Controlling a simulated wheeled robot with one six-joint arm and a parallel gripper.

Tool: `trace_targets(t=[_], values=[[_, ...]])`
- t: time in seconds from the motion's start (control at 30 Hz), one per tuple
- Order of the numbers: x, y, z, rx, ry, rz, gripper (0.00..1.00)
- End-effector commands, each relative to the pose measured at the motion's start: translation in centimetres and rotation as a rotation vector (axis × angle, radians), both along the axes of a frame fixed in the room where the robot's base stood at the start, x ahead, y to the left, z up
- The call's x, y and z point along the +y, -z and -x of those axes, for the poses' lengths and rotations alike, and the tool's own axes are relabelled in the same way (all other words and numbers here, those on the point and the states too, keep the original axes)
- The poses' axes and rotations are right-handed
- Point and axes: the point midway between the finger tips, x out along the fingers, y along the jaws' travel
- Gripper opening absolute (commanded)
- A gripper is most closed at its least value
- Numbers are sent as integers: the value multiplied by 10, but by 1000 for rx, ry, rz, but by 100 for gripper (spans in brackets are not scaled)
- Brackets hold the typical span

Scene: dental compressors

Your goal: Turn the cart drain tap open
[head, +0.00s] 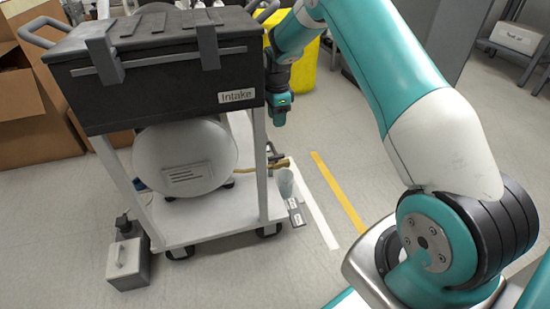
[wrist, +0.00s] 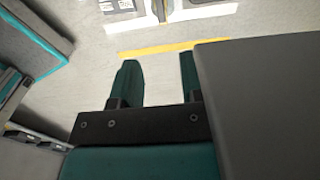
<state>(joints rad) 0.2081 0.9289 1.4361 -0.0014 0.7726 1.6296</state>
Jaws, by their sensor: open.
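The cart (head: 212,228) stands left of centre in the head view. A brass drain pipe (head: 262,168) comes out from its white tank to the right side. A small dark grey part, which looks like the tap handle (head: 272,153), sits by the pipe's end. I cannot tell how far it is turned. My gripper (head: 278,118) is above the tap, beside the cart's black box, and apart from the tap. In the wrist view my gripper (wrist: 158,80) is open with nothing between its fingers. The tap is not clear in the wrist view.
The black "Intake" box (head: 165,70) overhangs close to my gripper's left. A clear cup (head: 286,183) is under the pipe end. A grey case (head: 127,262) stands on the floor at left. A yellow bin (head: 310,65) is behind. The floor right of the yellow line (head: 338,193) is partly free.

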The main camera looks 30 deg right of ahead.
Motion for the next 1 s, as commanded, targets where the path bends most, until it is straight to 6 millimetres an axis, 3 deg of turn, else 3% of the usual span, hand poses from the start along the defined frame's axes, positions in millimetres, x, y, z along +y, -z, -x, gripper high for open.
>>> trace_targets(t=[0.17, 0.6, 0.8, 1.0], values=[[1, 23, -1, 7, 17, 0, 40], [1, 122, 0, 6, 15, -1, 40], [0, 148, 0, 5, 14, 0, 40], [0, 156, -1, 4, 14, 0, 40]])
